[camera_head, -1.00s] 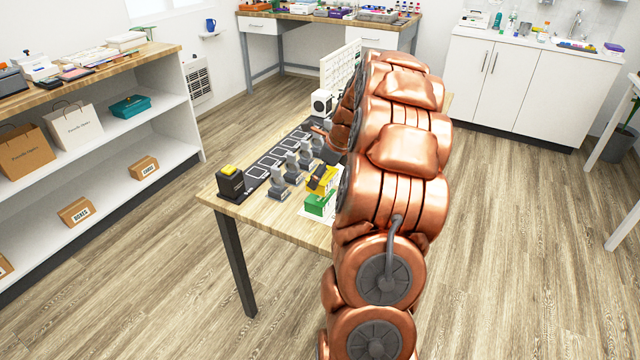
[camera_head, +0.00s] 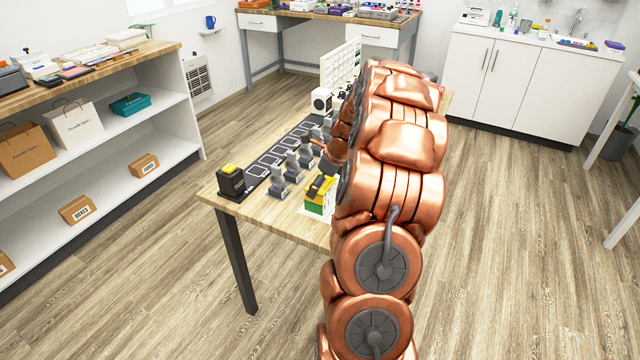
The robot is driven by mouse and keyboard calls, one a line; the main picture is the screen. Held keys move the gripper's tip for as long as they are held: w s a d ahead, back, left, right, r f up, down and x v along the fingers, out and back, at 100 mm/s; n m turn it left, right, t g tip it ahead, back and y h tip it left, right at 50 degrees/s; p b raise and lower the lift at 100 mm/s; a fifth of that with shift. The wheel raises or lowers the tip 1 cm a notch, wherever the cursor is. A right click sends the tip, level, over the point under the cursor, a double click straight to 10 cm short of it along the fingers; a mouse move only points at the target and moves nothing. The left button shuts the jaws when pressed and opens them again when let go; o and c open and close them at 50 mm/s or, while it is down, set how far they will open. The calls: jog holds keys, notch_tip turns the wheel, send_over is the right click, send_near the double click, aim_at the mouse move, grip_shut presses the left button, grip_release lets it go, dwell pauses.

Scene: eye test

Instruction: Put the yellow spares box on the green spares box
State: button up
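The yellow spares box (camera_head: 328,192) is in the middle of the head view, at the near edge of the table. It sits directly above the green spares box (camera_head: 315,210) and appears to touch its top. The green box stands on a white patch of the table, its right side partly hidden by my copper arm. My gripper (camera_head: 319,187) is dark and small, right at the yellow box. It covers part of the box's upper face. The fingers are too small and too hidden to tell whether they grip the box.
A black block with a yellow top (camera_head: 231,180) stands at the table's left corner. Several grey holders (camera_head: 279,184) stand in a row beside a black outlined mat (camera_head: 272,163). A white box with a round dark front (camera_head: 321,101) is farther back. My arm hides the table's right side.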

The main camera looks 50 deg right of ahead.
jog(key=b+v, duration=0.1)
jog(key=v, duration=1.1)
jog(key=s+a+r+n+g, duration=0.1)
jog(key=s+a+n+g, duration=0.15)
jog(key=a+n, duration=0.85)
jog(key=s+a+n+g, duration=0.1)
jog(key=s+a+n, duration=0.3)
jog(key=a, duration=1.2)
jog(key=s+a+f+n+g, duration=0.1)
jog(key=s+a+f+n, duration=0.1)
jog(key=s+a+n, duration=0.4)
jog(key=s+a+f+n+g+h, duration=0.1)
jog(key=s+a+f+n, duration=0.1)
jog(key=s+a+n, duration=0.4)
jog(key=s+n, duration=0.5)
jog(key=s, duration=0.2)
jog(key=shift+n+g, duration=0.3)
jog(key=shift+g, duration=0.05)
jog(key=shift+s, duration=0.1)
